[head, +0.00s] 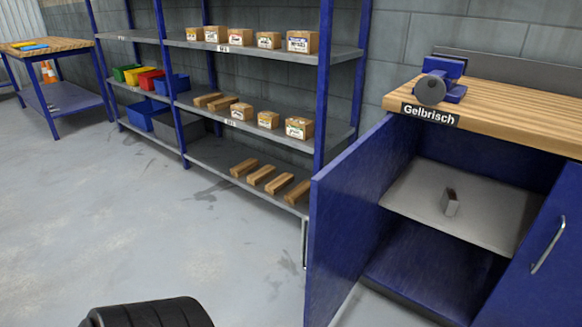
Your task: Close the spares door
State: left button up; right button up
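The blue cabinet under the workbench (500,98) has two doors. Its left door (350,215) stands wide open, swung out toward me. The door's metal handle (304,243) shows at its near left edge. The right door (545,255) is shut and has a curved silver handle (548,245). Inside the open side, a small grey metal piece (450,203) stands on a grey shelf (420,198). Which door is called the spares door cannot be read here. Neither gripper is in view.
A blue vise (441,82) and a "Gelbrisch" label (430,114) are on the bench. Shelving (245,145) with boxes, bins and wooden blocks stands left of the open door. Another bench (48,45) is at far left. The grey floor (130,215) in front is clear.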

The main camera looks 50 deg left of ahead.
aim_at(344, 195)
jog(key=k+j, duration=0.1)
jog(key=j, duration=2.15)
